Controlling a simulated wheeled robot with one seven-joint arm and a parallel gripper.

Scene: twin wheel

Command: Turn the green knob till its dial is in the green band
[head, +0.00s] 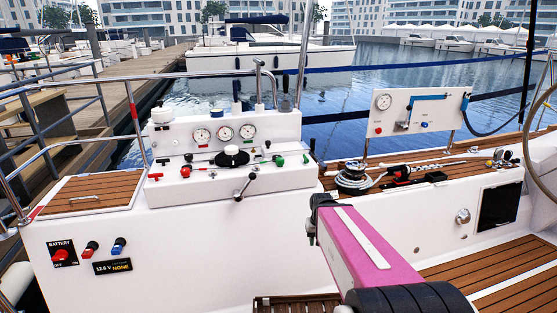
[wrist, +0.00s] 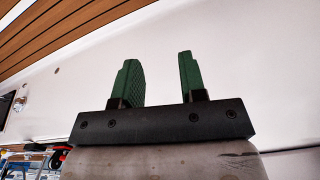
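The green knob (head: 279,161) is small in the head view, on the right part of the white console's sloping panel. Three round dials stand on the upright panel behind it: a left dial (head: 201,135), a middle dial (head: 225,133) and a right dial (head: 247,131). Their needles and bands are too small to read. My gripper (wrist: 158,62) shows in the wrist view with two green fingers apart and nothing between them. It faces a plain white surface, and no knob shows there. In the head view my pink arm reaches up to the right of the console, clear of the knob.
A black round control (head: 232,156) and a crank handle (head: 243,187) sit left of the green knob. A metal rail (head: 268,85) rises behind the console. A winch (head: 353,177) stands to the right. A battery switch (head: 64,254) is on the lower left wall.

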